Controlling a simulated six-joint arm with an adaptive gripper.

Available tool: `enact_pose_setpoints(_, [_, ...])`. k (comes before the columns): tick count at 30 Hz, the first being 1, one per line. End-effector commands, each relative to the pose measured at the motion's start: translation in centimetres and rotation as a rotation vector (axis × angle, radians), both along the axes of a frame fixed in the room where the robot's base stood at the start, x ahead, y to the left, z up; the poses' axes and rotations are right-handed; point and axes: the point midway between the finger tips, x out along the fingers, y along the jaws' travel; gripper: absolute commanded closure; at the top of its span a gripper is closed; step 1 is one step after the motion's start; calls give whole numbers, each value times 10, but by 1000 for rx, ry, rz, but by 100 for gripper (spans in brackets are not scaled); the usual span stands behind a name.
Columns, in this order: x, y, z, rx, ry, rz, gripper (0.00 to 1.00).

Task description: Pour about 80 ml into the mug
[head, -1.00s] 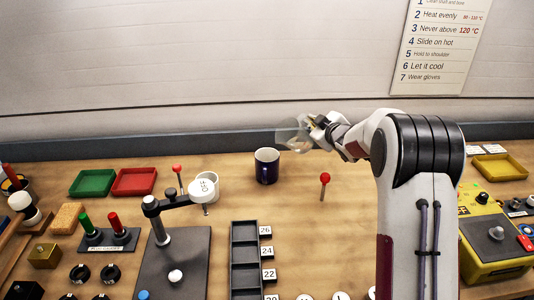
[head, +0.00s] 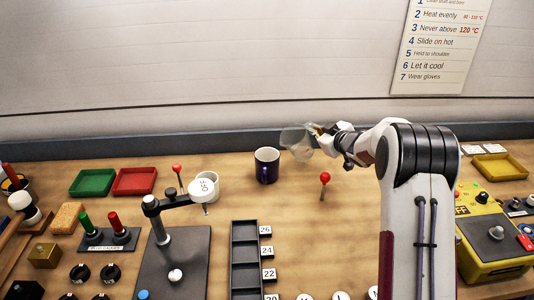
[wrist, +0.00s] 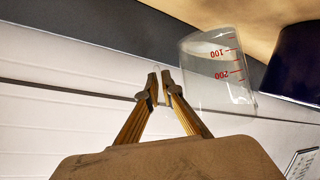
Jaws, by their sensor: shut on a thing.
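The dark blue mug (head: 267,166) stands upright on the bench, left of my gripper. Its dark side also shows at the right edge of the wrist view (wrist: 302,62). A clear beaker (head: 296,139) with red marks is held above the bench, just right of the mug and apart from it. The wrist view shows the beaker's marks 100 and 200 (wrist: 222,72). My gripper (head: 318,131) is shut on the beaker at a thin clear part between its fingertips (wrist: 163,84). I cannot tell the liquid level in the beaker or the mug.
A red-knobbed lever (head: 325,179) stands right of the mug, below the beaker. Red (head: 134,181) and green (head: 92,182) trays lie farther left. The wall is close behind.

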Motion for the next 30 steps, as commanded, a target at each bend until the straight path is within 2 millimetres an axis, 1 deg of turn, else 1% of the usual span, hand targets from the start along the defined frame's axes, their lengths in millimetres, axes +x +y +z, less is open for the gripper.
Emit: enact_pose_setpoints(30, [10, -21, -31, 232, 100, 0, 100])
